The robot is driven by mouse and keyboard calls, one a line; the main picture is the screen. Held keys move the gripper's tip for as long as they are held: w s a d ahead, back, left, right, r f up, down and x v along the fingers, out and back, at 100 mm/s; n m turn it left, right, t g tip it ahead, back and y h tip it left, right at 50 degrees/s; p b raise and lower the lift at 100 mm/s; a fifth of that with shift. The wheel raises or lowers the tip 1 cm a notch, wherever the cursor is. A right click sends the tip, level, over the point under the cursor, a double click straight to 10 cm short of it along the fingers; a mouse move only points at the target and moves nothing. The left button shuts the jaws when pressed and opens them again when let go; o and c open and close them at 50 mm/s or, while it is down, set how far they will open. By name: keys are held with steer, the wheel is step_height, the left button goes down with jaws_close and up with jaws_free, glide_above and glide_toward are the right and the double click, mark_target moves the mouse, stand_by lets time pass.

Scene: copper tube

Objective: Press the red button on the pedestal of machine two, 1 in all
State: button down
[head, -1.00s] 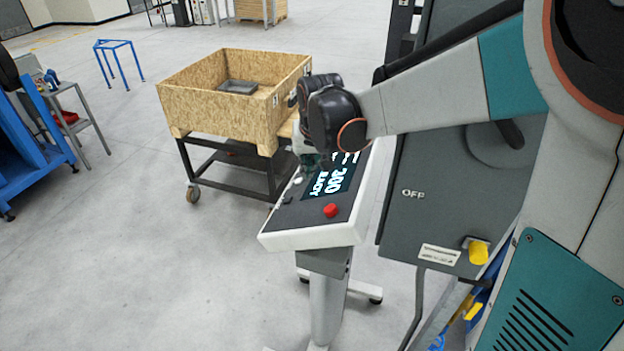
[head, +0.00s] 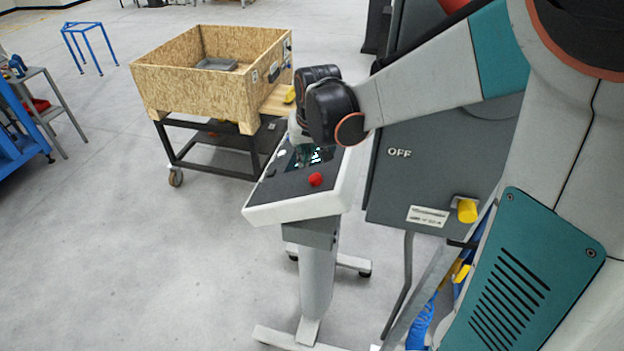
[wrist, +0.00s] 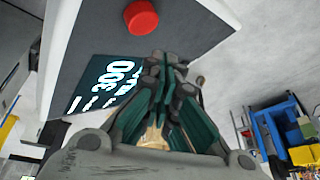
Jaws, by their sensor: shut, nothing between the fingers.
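The red button (head: 316,180) sits on the dark sloped top of the pedestal (head: 262,214), near its front edge. The pedestal stands on a grey column beside the machine cabinet. In the wrist view the button (wrist: 141,17) is at the top, and the lit display (wrist: 108,82) is partly hidden behind my gripper. My gripper (wrist: 165,58) is shut and empty, with its fingertips over the panel and apart from the button. In the head view my wrist covers part of the display, and the gripper is mostly hidden. I cannot tell the fingertips' exact height above the panel.
The grey cabinet (head: 425,170) marked OFF, with a yellow knob (head: 467,211), stands right of the pedestal. A wooden crate (head: 190,92) on a dark wheeled cart (head: 205,158) stands behind it at left. The floor at left front is clear.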

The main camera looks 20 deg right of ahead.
steer(key=shift+s+d+f+b, duration=0.2)
steer(key=shift+f+b, duration=0.05)
steer(key=shift+f, duration=0.2)
steer(key=shift+s+d+f+b, duration=0.15)
steer(key=shift+d+f+b, duration=0.05)
steer(key=shift+f, duration=0.25)
stand_by(0.8)
steer(key=shift+s+d+f+b, duration=0.1)
steer(key=shift+d+f+b, duration=0.05)
steer(key=shift+f+b, duration=0.15)
steer(key=shift+s+d+f+b, duration=0.25)
steer(key=shift+f+b, duration=0.15)
steer(key=shift+f, duration=0.1)
stand_by(0.7)
steer(key=shift+w+a+r, duration=0.1)
steer(key=shift+r, duration=0.05)
stand_by(0.3)
steer(key=shift+w+a+r+p, duration=0.15)
steer(key=shift+r+p, duration=0.15)
steer(key=shift+r, duration=0.05)
steer(key=shift+w+a+r+p, duration=0.1)
steer(key=shift+a+r+p, duration=0.05)
steer(key=shift+r+p, duration=0.15)
steer(key=shift+r, duration=0.15)
steer(key=r+p, duration=0.1)
steer(key=w+a+r, duration=0.1)
steer(key=a+r+p, duration=0.1)
steer(key=r, duration=0.1)
steer(key=shift+w+p, duration=0.25)
steer(key=shift+p, duration=0.05)
